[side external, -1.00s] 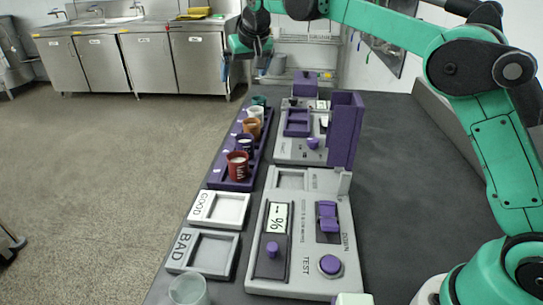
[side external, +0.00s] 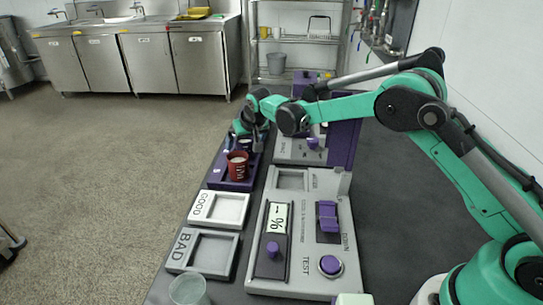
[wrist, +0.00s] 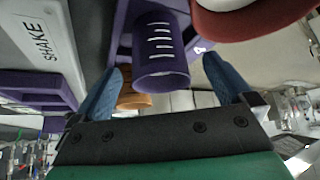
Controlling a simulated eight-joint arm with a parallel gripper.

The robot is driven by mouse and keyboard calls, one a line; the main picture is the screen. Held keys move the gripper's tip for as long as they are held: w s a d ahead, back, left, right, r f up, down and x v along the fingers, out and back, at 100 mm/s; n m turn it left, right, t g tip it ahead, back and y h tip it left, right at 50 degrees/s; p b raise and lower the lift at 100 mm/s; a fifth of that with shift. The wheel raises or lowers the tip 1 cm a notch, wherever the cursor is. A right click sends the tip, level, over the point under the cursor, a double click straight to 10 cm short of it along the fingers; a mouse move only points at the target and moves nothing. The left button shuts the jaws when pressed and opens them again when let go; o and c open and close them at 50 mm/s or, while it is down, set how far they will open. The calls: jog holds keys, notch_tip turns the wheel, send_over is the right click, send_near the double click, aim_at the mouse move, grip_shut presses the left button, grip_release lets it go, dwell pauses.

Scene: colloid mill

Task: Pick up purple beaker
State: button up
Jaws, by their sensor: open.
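The purple beaker (wrist: 160,45) with white marks stands between my open fingers in the wrist view. My gripper (wrist: 165,78) has one blue finger on each side of it, with a visible gap on both sides. In the side external view, my gripper (side external: 249,138) is low over the purple rack (side external: 218,179), just behind the red beaker. There it hides most of the purple beaker.
A red beaker (side external: 238,166) stands close beside the purple one; it also shows in the wrist view (wrist: 240,18). An orange beaker (wrist: 133,101) is on the other side. The GOOD tray (side external: 218,208) and BAD tray (side external: 203,251) are empty. A glass (side external: 188,291) stands in front.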

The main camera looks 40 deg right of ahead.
jog(key=shift+x, duration=0.9)
jog(key=c, duration=1.4)
